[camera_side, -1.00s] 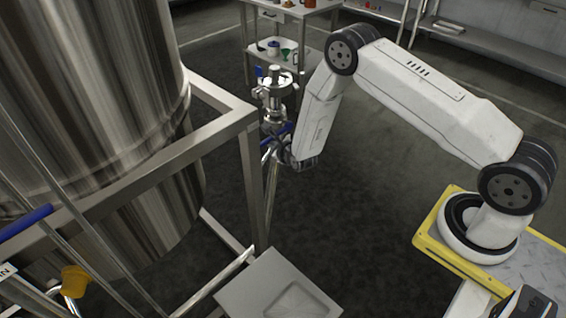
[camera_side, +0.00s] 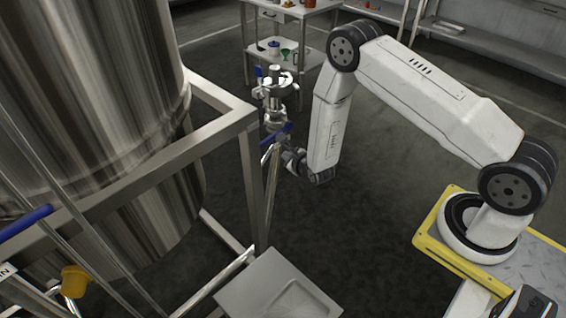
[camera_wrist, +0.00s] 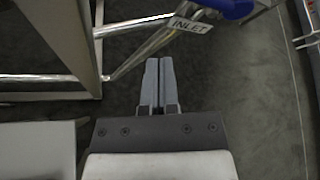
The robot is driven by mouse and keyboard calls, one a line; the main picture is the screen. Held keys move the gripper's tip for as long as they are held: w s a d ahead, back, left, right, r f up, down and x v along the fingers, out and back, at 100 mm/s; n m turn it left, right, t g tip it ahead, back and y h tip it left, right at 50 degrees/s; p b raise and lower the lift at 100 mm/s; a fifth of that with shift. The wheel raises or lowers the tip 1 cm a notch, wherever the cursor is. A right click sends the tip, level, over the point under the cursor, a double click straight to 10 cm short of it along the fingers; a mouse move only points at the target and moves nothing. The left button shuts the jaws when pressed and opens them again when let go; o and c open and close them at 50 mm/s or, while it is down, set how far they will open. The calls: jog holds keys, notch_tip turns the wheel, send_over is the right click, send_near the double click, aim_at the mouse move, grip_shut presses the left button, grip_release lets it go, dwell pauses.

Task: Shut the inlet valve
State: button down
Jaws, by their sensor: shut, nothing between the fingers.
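The inlet valve's blue handle (camera_side: 277,135) is on the steel pipework beside the tank frame in the side view. Part of the handle (camera_wrist: 232,7) also shows at the top edge of the wrist view, cut off by the frame. A white "INLET" tag (camera_wrist: 191,24) hangs by the pipe there. My gripper (camera_wrist: 158,62) is shut and empty, its fingers together over the dark floor, apart from the handle in the wrist view. In the side view my gripper (camera_side: 288,157) is just below and right of the handle. I cannot tell the handle's exact angle to its pipe.
A large steel tank (camera_side: 90,120) and its square-tube frame (camera_side: 252,165) stand left. A steel box or plate (camera_side: 278,290) is at the bottom. Another blue handle (camera_side: 25,222) and a yellow knob (camera_side: 75,278) are at far left.

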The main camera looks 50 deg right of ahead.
jog(key=shift+s+r, duration=0.55)
jog(key=shift+s, duration=0.4)
jog(key=shift+s+r, duration=0.55)
jog(key=shift+s, duration=0.35)
jog(key=shift+r, duration=0.1)
jog(key=s+a+r+n+g+y, duration=0.25)
jog(key=r+n, duration=0.35)
jog(key=n, duration=0.3)
jog(key=s+a+r+n+g+y, duration=0.1)
jog(key=s+a+r+n+g, duration=0.15)
jog(key=r+n, duration=0.4)
jog(key=s+r+n+g, duration=0.4)
jog(key=s+r+n, duration=0.2)
jog(key=s+n, duration=0.7)
jog(key=a+n, duration=0.1)
jog(key=n, duration=0.3)
jog(key=shift+r+g, duration=0.2)
jog(key=shift+g, duration=0.2)
